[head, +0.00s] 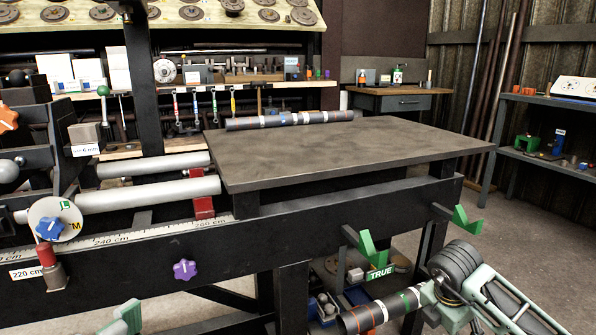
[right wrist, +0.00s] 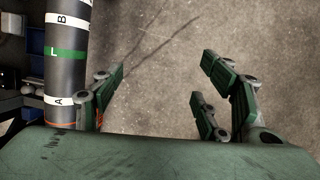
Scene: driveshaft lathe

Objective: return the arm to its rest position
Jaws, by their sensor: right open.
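My right gripper (head: 432,297) is at the bottom right of the head view, close to the right end of a dark tube (head: 382,313) with orange, green and white bands. In the right wrist view the gripper (right wrist: 160,88) has its fingers wide apart, with only floor between them. The banded tube (right wrist: 68,70) lies to the left, outside the gap; the left finger overlaps its edge, and I cannot tell whether they touch. A pale green part (head: 124,318) at the bottom left edge may belong to my left arm; its jaws cannot be made out.
The lathe bench's dark plate (head: 350,150) carries another banded shaft (head: 290,120) along its back edge. Green hooks (head: 465,219) stick out from the bench front near my right arm.

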